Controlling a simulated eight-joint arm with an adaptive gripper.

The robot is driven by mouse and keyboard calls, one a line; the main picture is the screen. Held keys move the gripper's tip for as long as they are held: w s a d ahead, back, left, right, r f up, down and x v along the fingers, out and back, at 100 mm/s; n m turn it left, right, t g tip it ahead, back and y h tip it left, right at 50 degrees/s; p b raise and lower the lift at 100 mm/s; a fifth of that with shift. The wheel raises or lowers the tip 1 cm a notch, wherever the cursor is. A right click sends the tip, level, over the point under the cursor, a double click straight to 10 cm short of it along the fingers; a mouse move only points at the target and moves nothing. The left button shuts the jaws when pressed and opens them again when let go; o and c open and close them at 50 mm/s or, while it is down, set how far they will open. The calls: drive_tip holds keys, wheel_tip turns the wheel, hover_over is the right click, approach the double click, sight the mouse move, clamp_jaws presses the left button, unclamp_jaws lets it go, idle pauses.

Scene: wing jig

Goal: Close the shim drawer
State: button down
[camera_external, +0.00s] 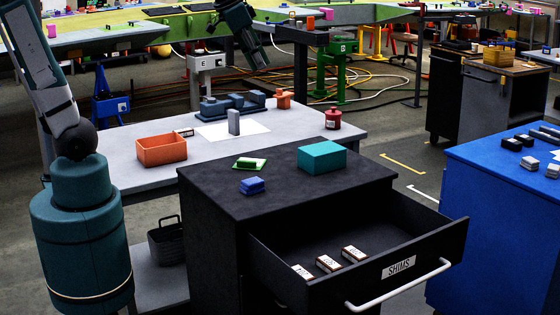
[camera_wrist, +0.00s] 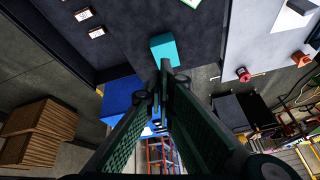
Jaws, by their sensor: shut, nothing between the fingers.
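The shim drawer (camera_external: 400,267) is pulled out of the black cabinet (camera_external: 215,215), with a "SHIMS" label and a white bar handle (camera_external: 400,287) on its front. Several small white-labelled boxes (camera_external: 328,263) lie inside it. In the wrist view, part of the drawer (camera_wrist: 60,45) shows at upper left with two of these boxes (camera_wrist: 97,32); the handle cannot be made out there. My gripper (camera_external: 258,60) is high at the top of the external view, well away from the drawer. In the wrist view its fingers (camera_wrist: 166,70) meet at the tips, shut and empty.
A teal box (camera_external: 322,157), a blue block (camera_external: 251,186) and a green-white item (camera_external: 249,164) sit on the cabinet top. A blue cabinet (camera_external: 500,200) stands at right.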

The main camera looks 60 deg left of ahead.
drive_tip(key=w+d+r+m+g, duration=0.1)
drive_tip(key=w+d+r+m, duration=0.1)
drive_tip(key=w+d, duration=0.6)
drive_tip(key=w+d+f+m+g+b, duration=0.1)
drive_tip(key=w+d+f+m, duration=0.25)
drive_tip(key=w+d, duration=0.8)
drive_tip(key=w+d+f+m+g+b, duration=0.15)
drive_tip(key=w+d+f, duration=0.35)
drive_tip(key=w+d, duration=0.7)
drive_tip(key=w+d+f+m+y, duration=0.2)
drive_tip(key=w+d+f+m, duration=0.3)
drive_tip(key=d+f, duration=0.95)
drive_tip(key=s+d+f+m+g+y+b, duration=0.1)
drive_tip(key=d+f+m+g, duration=0.1)
drive_tip(key=d+f, duration=1.5)
drive_tip(key=shift+s+d+f, duration=0.15)
drive_tip(key=shift+d+f, duration=0.1)
drive_tip(key=shift+f, duration=0.05)
drive_tip(key=shift+f, duration=0.15)
